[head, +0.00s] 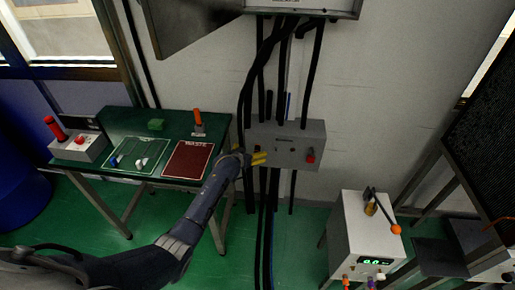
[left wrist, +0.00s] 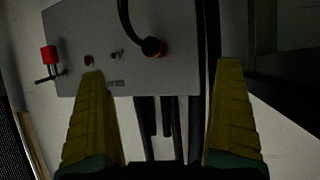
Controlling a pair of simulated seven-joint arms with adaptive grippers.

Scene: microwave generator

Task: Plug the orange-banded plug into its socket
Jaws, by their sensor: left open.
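A grey control box (head: 312,133) is on the wall, and its face (left wrist: 180,18) fills the upper left wrist view. A black plug (left wrist: 152,47) on a curved black cable shows an orange patch at its edge, against this face. I cannot tell whether it is seated in a socket. A dark reddish round fitting (left wrist: 89,61) and a small switch (left wrist: 117,55) sit to its left. My left gripper (head: 262,158) is open in front of the box's left side; its yellow fingers (left wrist: 160,115) stand apart with nothing between them. My right gripper is not in view.
Black cables (head: 281,75) hang down the wall above and below the box. A red knob (head: 311,156) sticks out from the box. A green table (head: 120,118) stands left, and a white machine (head: 352,230) with an orange-ended lever stands lower right.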

